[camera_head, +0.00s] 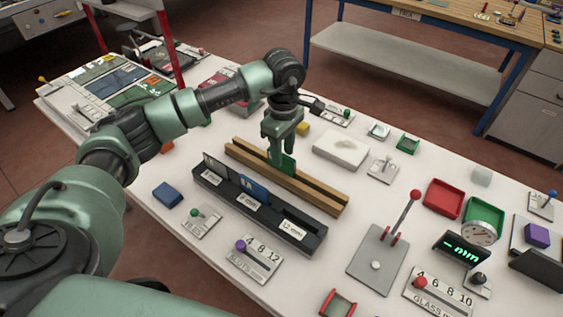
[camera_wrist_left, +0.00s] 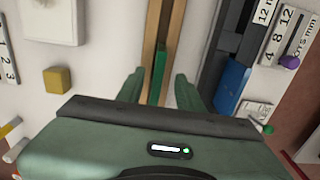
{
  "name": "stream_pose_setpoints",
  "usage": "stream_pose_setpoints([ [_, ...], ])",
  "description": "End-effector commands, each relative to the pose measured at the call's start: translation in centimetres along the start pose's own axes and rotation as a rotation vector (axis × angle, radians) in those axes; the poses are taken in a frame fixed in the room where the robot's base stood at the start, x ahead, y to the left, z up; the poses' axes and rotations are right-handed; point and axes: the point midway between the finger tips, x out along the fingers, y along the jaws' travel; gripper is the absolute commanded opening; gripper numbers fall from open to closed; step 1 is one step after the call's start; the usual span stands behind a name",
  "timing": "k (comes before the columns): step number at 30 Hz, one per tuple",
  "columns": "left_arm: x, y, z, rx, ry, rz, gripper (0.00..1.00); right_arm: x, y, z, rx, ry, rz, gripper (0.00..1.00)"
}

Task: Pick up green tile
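The green tile (camera_head: 288,164) stands on edge in the groove of a long wooden rack (camera_head: 320,193) in the middle of the table. It also shows in the left wrist view (camera_wrist_left: 159,66), as a narrow green strip in the groove. My left gripper (camera_head: 283,152) is above the rack at the tile and partly covers it in the head view. In the left wrist view the gripper's two fingers (camera_wrist_left: 159,84) are spread, one on each side of the tile, with gaps between. My right gripper is not in view.
A black rack (camera_head: 258,215) with a grey and a blue tile (camera_head: 255,191) stands close beside the wooden rack. A white block (camera_head: 341,149) and a yellow cube (camera_head: 303,128) lie behind it. A lever plate (camera_head: 377,263) and red tray (camera_head: 443,198) are to the right.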

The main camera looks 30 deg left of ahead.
Motion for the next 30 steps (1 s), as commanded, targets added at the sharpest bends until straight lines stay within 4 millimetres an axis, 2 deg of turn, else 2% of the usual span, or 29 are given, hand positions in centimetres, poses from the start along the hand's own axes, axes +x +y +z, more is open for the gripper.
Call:
stream_pose_setpoints([
  [1, 0.5, -0.1, -0.3, -0.003, -0.001, -0.006, 0.36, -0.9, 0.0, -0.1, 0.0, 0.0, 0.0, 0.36],
  [3, 1.5, -0.1, -0.8, -0.003, 0.0, -0.005, 0.36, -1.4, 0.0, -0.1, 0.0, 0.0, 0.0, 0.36],
  [7, 3.2, 0.0, -0.6, 0.0, 0.0, -0.003, 0.36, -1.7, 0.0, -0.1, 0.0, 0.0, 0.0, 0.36],
  [15, 3.8, 0.1, -0.6, 0.0, -0.001, 0.0, 0.36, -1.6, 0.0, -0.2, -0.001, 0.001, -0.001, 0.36],
  [16, 3.8, 0.1, -0.6, 0.0, -0.001, 0.0, 0.34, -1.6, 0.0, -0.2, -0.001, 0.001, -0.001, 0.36],
  [18, 3.8, 0.1, -0.6, 0.0, -0.001, 0.0, 0.14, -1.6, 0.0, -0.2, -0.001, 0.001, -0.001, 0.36],
  [20, 3.8, 0.1, -0.6, 0.0, -0.001, 0.0, 0.0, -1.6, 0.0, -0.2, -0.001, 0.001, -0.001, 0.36],
  [30, 3.7, 0.1, -0.6, 0.0, -0.001, 0.0, 0.0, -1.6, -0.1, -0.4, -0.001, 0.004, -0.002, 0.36],
])
